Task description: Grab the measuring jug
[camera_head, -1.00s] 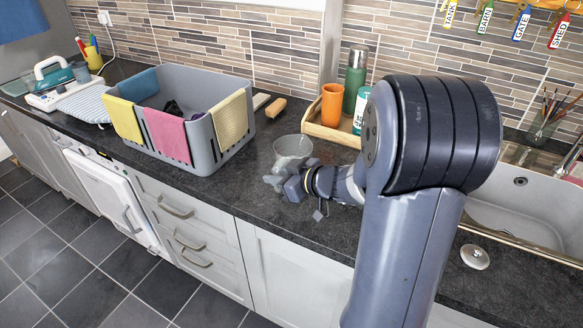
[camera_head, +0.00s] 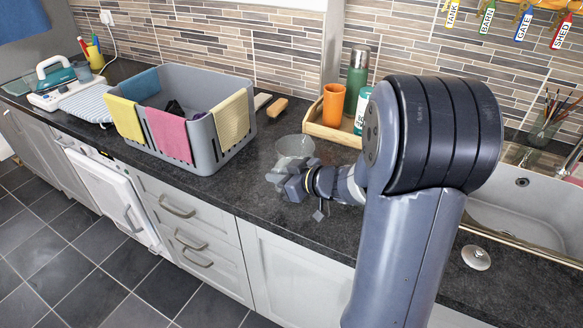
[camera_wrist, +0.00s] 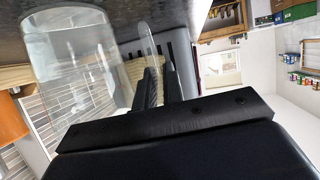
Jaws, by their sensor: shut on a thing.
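The measuring jug (camera_head: 294,147) is clear and stands on the dark worktop between the grey basket and the wooden tray. In the wrist view the clear jug (camera_wrist: 72,50) fills the upper left, with its upright clear handle (camera_wrist: 148,40) at the fingers. My gripper (camera_head: 276,180) is at the near side of the jug, low over the worktop. In the wrist view my gripper (camera_wrist: 158,82) has its dark fingers close together on the handle. I cannot tell whether the jug's base is clear of the worktop.
The grey basket (camera_head: 207,135) with cloths over its rim stands left of the jug. Behind right is a wooden tray (camera_head: 318,130) with an orange cup (camera_head: 333,104) and a green flask (camera_head: 356,75). The sink (camera_head: 520,215) is at right. The worktop front edge is close.

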